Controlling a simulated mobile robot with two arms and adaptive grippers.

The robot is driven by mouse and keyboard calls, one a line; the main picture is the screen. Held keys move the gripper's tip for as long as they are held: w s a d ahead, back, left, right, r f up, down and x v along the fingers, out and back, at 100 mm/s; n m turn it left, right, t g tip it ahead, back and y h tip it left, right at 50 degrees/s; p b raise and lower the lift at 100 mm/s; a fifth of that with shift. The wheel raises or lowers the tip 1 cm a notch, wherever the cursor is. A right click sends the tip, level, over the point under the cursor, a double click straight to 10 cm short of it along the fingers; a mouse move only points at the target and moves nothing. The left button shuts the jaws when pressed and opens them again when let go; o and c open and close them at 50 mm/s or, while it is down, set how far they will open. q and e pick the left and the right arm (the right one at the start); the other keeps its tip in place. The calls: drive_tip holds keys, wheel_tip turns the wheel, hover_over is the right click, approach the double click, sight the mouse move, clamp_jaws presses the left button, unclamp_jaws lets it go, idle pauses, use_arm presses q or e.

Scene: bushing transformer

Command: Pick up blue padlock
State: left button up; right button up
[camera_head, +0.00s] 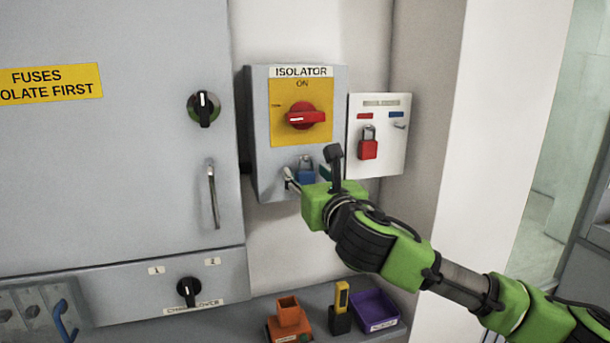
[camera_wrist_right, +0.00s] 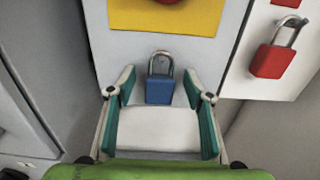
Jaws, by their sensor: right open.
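The blue padlock (camera_head: 306,172) hangs on the lower front of the grey isolator box, below the yellow panel with the red handle. In the right wrist view the blue padlock (camera_wrist_right: 160,88) hangs upright by its metal shackle, between the two fingers. My right gripper (camera_head: 312,172) is open in front of it; its body hides part of the padlock's surroundings in the head view. In the right wrist view my right gripper (camera_wrist_right: 160,92) has one finger on each side of the padlock, with gaps on both sides. My left gripper is not in view.
A red padlock (camera_head: 368,145) hangs on the white board right of the isolator box (camera_head: 260,150). A grey cabinet (camera_head: 120,180) stands at the left. An orange holder (camera_head: 288,322), a yellow-black device (camera_head: 341,305) and a purple bin (camera_head: 374,312) sit on the ledge below.

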drive_tip(key=c, duration=1.2)
drive_tip(key=shift+c, duration=0.2)
drive_tip(key=shift+r, duration=0.15)
drive_tip(key=shift+r+b, duration=0.3)
drive_tip(key=shift+r, duration=0.25)
drive_tip(key=r+b+v, duration=0.1)
drive_tip(key=b+v, duration=0.1)
drive_tip(key=v, duration=1.6)
drive_tip(key=shift+r+b, duration=0.3)
drive_tip(key=shift+b, duration=0.05)
